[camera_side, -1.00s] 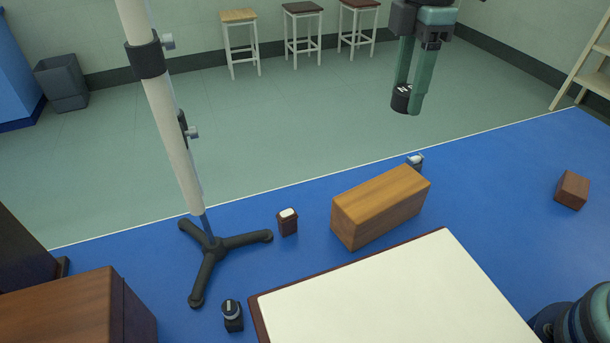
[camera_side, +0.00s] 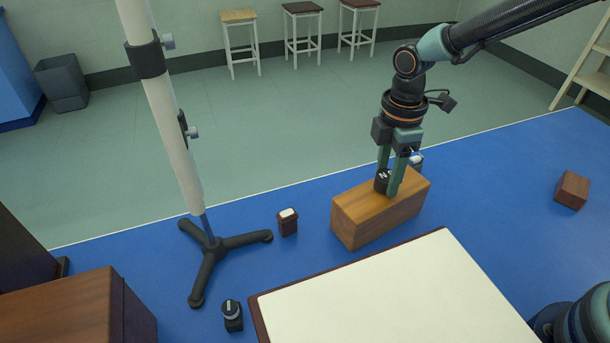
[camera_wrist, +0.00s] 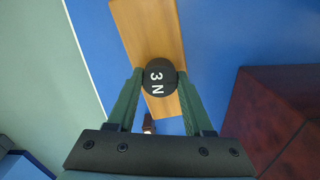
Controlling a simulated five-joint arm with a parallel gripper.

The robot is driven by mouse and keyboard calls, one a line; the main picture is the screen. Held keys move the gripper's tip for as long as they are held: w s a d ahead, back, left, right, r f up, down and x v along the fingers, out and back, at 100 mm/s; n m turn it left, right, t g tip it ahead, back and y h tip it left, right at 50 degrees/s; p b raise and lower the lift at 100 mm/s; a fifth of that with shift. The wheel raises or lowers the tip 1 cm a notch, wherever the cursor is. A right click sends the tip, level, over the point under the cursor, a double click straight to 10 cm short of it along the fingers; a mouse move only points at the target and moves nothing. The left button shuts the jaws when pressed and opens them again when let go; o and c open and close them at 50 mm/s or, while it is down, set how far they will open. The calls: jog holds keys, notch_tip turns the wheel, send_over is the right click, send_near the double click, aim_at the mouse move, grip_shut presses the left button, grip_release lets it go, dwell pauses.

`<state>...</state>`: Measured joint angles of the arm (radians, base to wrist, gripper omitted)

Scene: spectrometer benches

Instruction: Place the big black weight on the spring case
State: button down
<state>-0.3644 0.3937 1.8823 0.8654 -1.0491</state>
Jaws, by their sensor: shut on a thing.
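The big black weight (camera_side: 382,182) is a short dark cylinder with white lettering. It reads "3 N" in the wrist view (camera_wrist: 159,79). My gripper (camera_side: 388,186) points down and is shut on the weight, one finger on either side. The weight is over the top of a long light-brown wooden box (camera_side: 352,222), which I take for the spring case. The box also shows beneath the weight in the wrist view (camera_wrist: 147,28). I cannot tell whether the weight touches the box top or hangs just above it.
A small dark jar with a white top (camera_side: 288,223) stands left of the box; a similar one (camera_side: 416,161) is partly hidden behind it. A black jar (camera_side: 232,316), a tripod stand (camera_side: 208,246), a white-topped board (camera_side: 385,295) and a small brown block (camera_side: 572,190) are around.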

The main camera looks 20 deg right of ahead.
aim_at(388, 175)
jog(key=shift+f, duration=0.25)
jog(key=shift+f, duration=0.1)
jog(key=shift+c, duration=1.5)
grip_release()
notch_tip(388, 175, up, 12)
jog(key=s+d+r+m+t, duration=0.1)
jog(key=s+d+m+t, duration=0.1)
jog(key=s+d+m, duration=0.2)
jog(key=s+d+r+m+t, duration=0.2)
jog(key=s+d+m, duration=0.3)
jog(key=d+m, duration=0.5)
jog(key=shift+s+d+r+m+t, duration=0.25)
jog(key=shift+m+t, duration=0.55)
jog(key=shift+m, duration=0.3)
